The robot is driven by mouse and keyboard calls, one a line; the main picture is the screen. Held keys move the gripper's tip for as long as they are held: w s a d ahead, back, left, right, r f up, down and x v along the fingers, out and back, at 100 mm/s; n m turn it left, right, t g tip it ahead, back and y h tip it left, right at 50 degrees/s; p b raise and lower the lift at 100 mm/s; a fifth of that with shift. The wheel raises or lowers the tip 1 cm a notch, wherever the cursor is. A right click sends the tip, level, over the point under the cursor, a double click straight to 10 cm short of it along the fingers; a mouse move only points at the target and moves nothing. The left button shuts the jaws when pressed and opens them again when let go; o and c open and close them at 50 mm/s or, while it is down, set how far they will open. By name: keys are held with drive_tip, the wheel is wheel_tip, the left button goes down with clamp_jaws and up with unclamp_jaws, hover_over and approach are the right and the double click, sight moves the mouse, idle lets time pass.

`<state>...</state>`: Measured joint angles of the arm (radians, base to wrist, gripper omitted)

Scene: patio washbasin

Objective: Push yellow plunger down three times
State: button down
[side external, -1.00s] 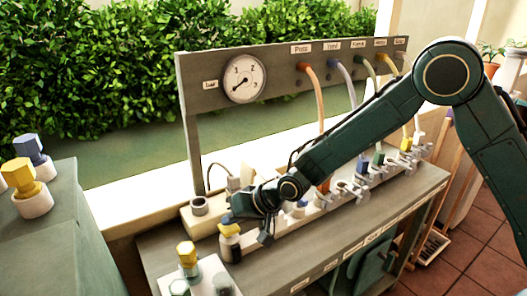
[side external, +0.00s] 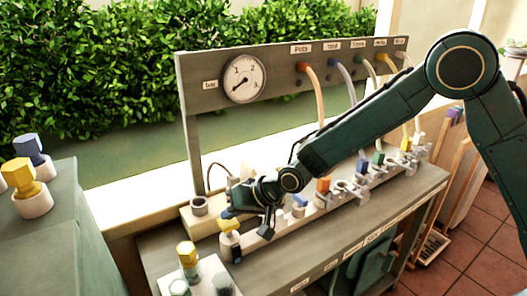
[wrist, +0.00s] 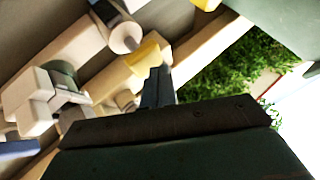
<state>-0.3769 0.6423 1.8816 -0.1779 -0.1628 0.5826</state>
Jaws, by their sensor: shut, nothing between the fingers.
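The yellow plunger (side external: 229,225) is a yellow cap on a dark and pale upright body at the near left end of the bench row. My gripper (side external: 230,212) is shut and empty, its fingertips just above the yellow cap. I cannot tell in the side view whether they touch it. In the wrist view the closed fingers (wrist: 158,88) are beside a yellow piece (wrist: 148,55). Part of the cap is hidden by my gripper.
A yellow-topped piece (side external: 187,254) stands on a white plate in front. A grey socket (side external: 198,206) sits behind left. A gauge (side external: 244,79) is on the back panel. Orange (side external: 323,185) and other coloured blocks line the bench to the right.

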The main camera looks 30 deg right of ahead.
sight(232, 223)
drive_tip(key=shift+r, duration=0.15)
drive_tip(key=shift+r, duration=2.95)
idle(0.8)
wheel_tip(232, 223, up, 3)
drive_tip(key=shift+f, duration=0.15)
drive_tip(key=shift+f, duration=4.35)
